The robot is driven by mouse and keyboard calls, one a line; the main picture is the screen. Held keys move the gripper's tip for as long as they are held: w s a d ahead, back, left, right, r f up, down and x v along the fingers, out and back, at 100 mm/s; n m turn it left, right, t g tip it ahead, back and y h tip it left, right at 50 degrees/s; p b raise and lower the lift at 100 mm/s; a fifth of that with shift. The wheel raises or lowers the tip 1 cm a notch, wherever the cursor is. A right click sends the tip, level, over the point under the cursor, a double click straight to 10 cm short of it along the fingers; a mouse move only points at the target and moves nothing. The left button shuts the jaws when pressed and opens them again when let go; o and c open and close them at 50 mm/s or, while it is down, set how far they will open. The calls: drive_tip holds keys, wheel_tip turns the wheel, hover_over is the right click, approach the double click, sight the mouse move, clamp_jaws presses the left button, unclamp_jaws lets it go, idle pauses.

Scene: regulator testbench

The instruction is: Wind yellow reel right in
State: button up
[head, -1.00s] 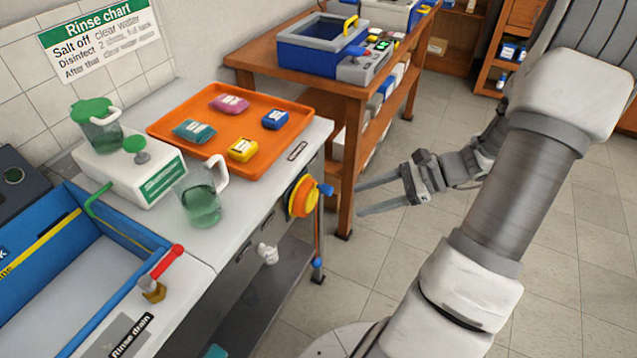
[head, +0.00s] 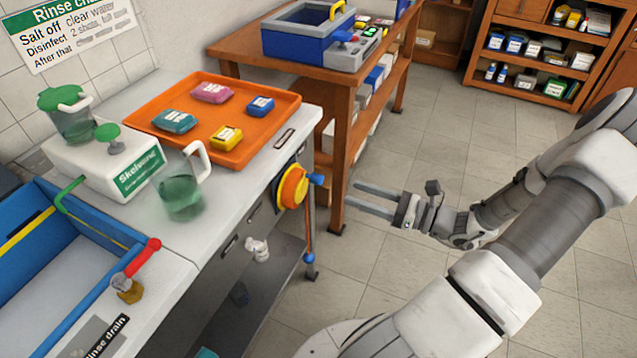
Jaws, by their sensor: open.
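The yellow reel (head: 293,187) is a round yellow and orange drum on the right end of the white counter. A blue handle (head: 316,180) sticks out on its right side. An orange line (head: 310,225) hangs below it to a blue end piece (head: 309,258) near the floor. My gripper (head: 350,196) is open and empty, to the right of the reel over the tiled floor. Its two long fingers point left toward the reel, with a gap between. The gripper does not touch anything.
The counter (head: 225,205) holds an orange tray (head: 283,110) of coloured packs, a green-tinted jug (head: 180,195) and a white box (head: 85,160). A wooden table (head: 340,90) with a blue basin (head: 300,45) stands behind. The floor (head: 400,290) right of the counter is clear.

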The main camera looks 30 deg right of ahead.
sight(322, 182)
drive_tip(key=b+x, duration=0.2)
drive_tip(key=x, duration=0.8)
drive_tip(key=shift+w+a, duration=0.15)
clamp_jaws()
